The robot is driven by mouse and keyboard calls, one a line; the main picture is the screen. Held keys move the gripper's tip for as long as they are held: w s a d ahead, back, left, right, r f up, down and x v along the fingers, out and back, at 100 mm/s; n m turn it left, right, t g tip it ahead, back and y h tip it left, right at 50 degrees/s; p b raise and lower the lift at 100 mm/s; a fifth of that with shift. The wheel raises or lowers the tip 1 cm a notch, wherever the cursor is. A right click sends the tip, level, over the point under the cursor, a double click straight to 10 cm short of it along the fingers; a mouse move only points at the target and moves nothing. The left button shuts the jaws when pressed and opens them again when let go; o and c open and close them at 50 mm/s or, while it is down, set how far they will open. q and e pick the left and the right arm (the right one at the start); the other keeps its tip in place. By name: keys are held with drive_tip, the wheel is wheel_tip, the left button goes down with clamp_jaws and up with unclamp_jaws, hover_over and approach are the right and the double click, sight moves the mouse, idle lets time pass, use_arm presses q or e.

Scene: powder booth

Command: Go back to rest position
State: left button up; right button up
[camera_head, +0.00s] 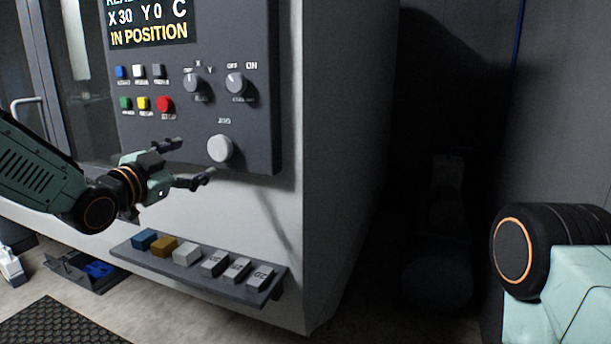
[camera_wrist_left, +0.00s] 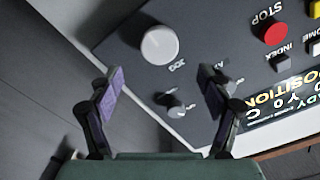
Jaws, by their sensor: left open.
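My left gripper (camera_head: 190,163) is open and empty in the head view, in front of the lower part of the dark control panel (camera_head: 262,120). Its fingertips are just below and left of the round grey jog knob (camera_head: 219,149). In the left wrist view the two fingers (camera_wrist_left: 162,98) stand apart with nothing between them, and the jog knob (camera_wrist_left: 160,45) shows beyond them. I cannot tell whether a finger touches the panel. Part of my right arm (camera_head: 545,255) shows at the right edge; its gripper is not in view.
A shelf (camera_head: 215,282) with several small blocks juts from the white machine (camera_head: 335,150) below the panel. The panel carries coloured buttons, including a red stop button (camera_head: 164,104), and two rotary switches. A dark tray (camera_head: 90,275) and a black mat (camera_head: 60,325) lie on the floor.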

sight(217, 148)
use_arm(q)
drive_tip(key=x, duration=0.9)
drive_tip(key=shift+w+d, duration=0.1)
drive_tip(key=shift+w, duration=0.1)
drive_tip(key=shift+s, duration=0.15)
